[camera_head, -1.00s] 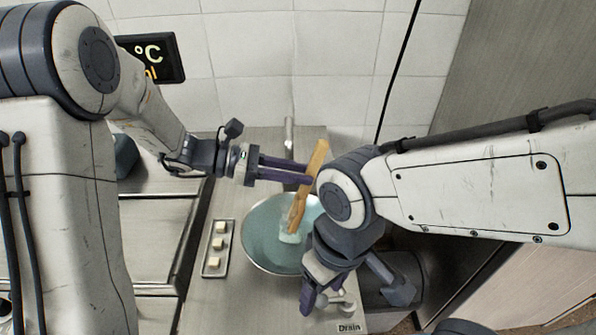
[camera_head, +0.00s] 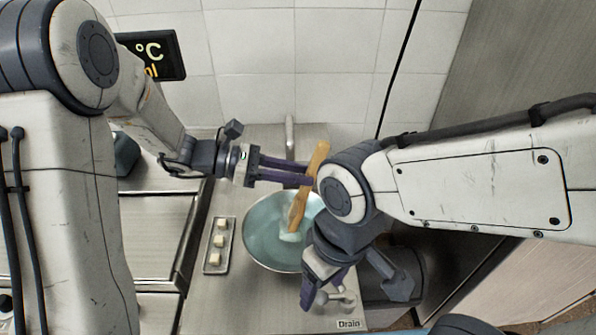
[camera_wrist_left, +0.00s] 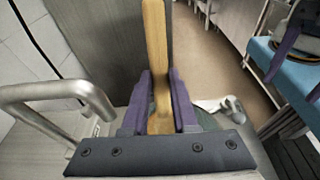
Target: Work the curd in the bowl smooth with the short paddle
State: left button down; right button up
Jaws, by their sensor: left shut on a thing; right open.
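The short wooden paddle (camera_head: 299,211) stands tilted, its lower end in the bowl (camera_head: 262,258). My left gripper (camera_head: 311,175) is shut on the paddle's upper part. The paddle (camera_wrist_left: 154,45) also shows between the two fingers of the left gripper (camera_wrist_left: 160,100) in the left wrist view. The round bowl has a pale blue-green inside. A pale lump, seemingly curd (camera_head: 290,237), sits at the paddle's lower end. My right gripper (camera_head: 322,296) is open and empty, at the front right of the bowl. My right arm hides part of the bowl's right side.
A narrow tray (camera_head: 211,268) with 3 pale cubes lies left of the bowl. A tap (camera_head: 290,132) stands behind it. A "Drain" label (camera_head: 349,324) and a small metal valve (camera_head: 343,299) are at the front right. A display (camera_head: 152,56) hangs on the tiled wall.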

pick_arm(q)
jog(key=shift+s+f, duration=0.15)
jog(key=shift+s, duration=0.6)
jog(key=shift+w, duration=0.15)
jog(key=shift+w+a+p, duration=0.1)
jog(key=shift+w+p, duration=0.2)
jog(key=shift+w, duration=0.25)
jog(key=shift+s+r, duration=0.25)
jog(key=shift+s, duration=0.3)
jog(key=shift+w, duration=0.1)
jog(key=shift+w+f, duration=0.1)
jog(key=shift+w, duration=0.7)
